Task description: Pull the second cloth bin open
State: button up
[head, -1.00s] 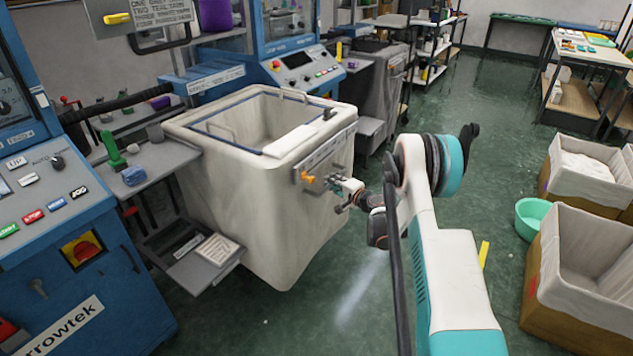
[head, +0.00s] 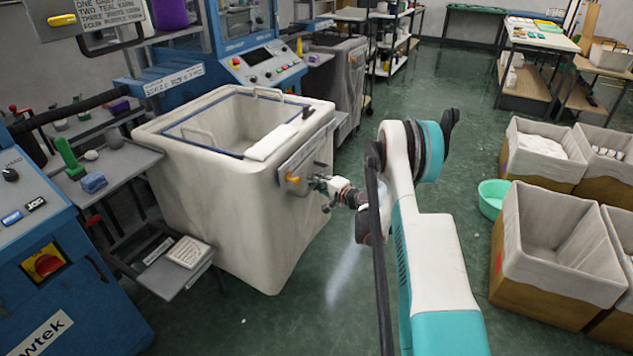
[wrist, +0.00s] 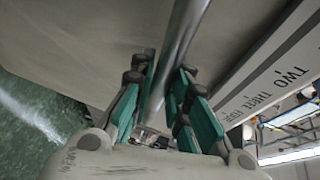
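The large cream cloth bin (head: 240,220) stands beside the blue knitting machine (head: 255,60), its open top framed by a dark blue rim. A metal plate with an orange part (head: 293,178) is on its right face, where my gripper (head: 328,190) reaches the bin's handle. In the wrist view, a round grey handle bar (wrist: 178,50) runs between the teal pads of my gripper (wrist: 162,90). The pads lie close along both sides of the bar and look closed on it. A plate lettered "TWO" and "THREE" (wrist: 270,75) shows to the right.
A small side shelf (head: 180,262) with a pale pad juts close to the bin's left. Another machine (head: 60,260) stands at the left. Cardboard bins with white liners (head: 550,250) and a green basin (head: 492,198) stand at the right. Green floor (head: 420,110) is free between.

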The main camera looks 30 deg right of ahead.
jog(key=shift+o, duration=1.2)
jog(key=v, duration=1.2)
jog(key=shift+r, duration=0.1)
